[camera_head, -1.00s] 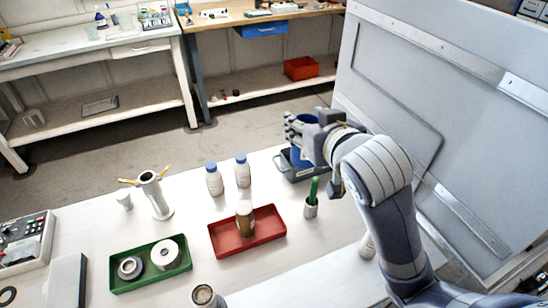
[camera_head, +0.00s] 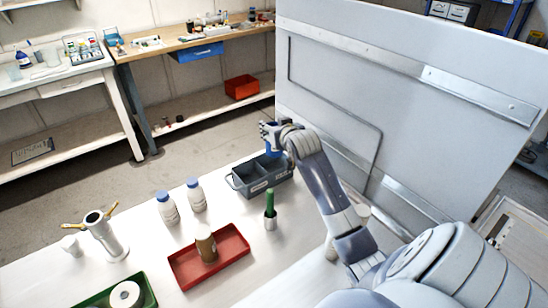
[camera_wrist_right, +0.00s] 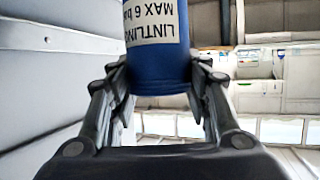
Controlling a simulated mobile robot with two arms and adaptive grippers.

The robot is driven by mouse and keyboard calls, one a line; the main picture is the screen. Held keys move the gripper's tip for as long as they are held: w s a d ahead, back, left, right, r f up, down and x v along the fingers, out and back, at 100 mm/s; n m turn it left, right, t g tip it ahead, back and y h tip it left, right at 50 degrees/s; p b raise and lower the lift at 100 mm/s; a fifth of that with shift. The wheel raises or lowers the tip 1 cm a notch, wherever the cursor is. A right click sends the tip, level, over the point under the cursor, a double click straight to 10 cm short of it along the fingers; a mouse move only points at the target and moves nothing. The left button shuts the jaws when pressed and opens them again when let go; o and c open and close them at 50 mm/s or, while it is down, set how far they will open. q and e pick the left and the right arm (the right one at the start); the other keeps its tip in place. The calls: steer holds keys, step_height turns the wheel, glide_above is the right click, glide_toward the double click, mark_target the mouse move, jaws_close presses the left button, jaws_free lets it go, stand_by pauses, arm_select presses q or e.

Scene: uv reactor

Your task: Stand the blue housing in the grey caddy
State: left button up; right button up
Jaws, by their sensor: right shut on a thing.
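The blue housing (camera_head: 273,148) is in my right gripper (camera_head: 271,132), at the back of the table. In the right wrist view the blue housing (camera_wrist_right: 158,72) stands between the two fingers, with a white label reading "MAX 6 ba…". The grey caddy (camera_head: 237,187) stands on the table, open at the top, with a divider and a handle at its left end. The housing shows just above the caddy's back rim; most of it is hidden by the gripper and arm. I cannot tell whether its lower end is inside a compartment. My left gripper is out of view.
A metal cup with a green-handled item (camera_head: 270,210) stands just in front of the caddy. Two white bottles (camera_head: 196,195) with blue caps stand left of it. A red tray (camera_head: 235,246) holds a brown jar. A large grey panel (camera_head: 400,110) rises close on the right.

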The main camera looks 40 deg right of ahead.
mark_target(277, 153)
step_height(277, 153, down, 8)
steer(key=shift+f+p, duration=0.25)
steer(key=shift+p, duration=0.25)
steer(key=shift+f, duration=0.15)
steer(key=shift+f, duration=0.2)
steer(key=o, duration=1.5)
steer(key=shift+r, duration=0.15)
steer(key=b+v, duration=0.1)
steer(key=v, duration=1.1)
